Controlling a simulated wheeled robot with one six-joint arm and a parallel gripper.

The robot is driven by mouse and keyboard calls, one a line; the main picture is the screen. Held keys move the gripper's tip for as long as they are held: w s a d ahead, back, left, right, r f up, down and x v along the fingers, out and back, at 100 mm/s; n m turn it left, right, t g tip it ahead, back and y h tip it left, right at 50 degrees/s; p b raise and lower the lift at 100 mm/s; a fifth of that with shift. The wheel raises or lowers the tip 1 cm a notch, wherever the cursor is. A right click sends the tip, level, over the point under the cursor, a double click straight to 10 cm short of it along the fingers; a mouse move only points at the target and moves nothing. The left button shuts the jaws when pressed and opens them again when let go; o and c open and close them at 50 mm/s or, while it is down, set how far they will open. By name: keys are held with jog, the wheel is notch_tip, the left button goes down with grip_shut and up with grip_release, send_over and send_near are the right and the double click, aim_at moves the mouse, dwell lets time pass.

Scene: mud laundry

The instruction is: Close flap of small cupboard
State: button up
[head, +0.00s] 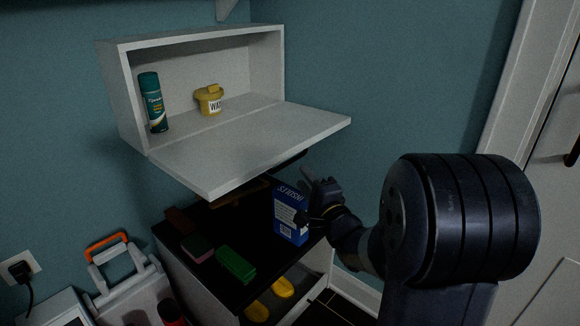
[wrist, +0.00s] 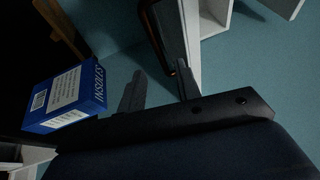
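The small cupboard (head: 122,92) is a white wall box in the head view. Its flap (head: 250,152) is open, hinged at the bottom front edge and lying out flat towards me. My gripper (head: 311,190) is below and to the right of the flap's front right part, apart from it, close to a blue insoles box. In the wrist view my gripper's fingers (wrist: 159,72) are spread with nothing between them. A white panel edge (wrist: 191,40) shows beyond the fingers; I cannot tell if it is the flap.
A green spray can (head: 153,102) and a yellow tub (head: 209,99) stand inside the cupboard. The blue insoles box (head: 290,214) stands on the black-topped cabinet (head: 205,262) below, with brushes and a sponge. A door (head: 545,130) is at right.

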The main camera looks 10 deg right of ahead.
aim_at(290, 160)
jog(key=b+x, duration=0.1)
jog(key=x, duration=0.7)
jog(key=shift+w+a+b, duration=0.1)
jog(key=shift+w+b, duration=0.2)
jog(key=shift+b, duration=0.1)
grip_shut()
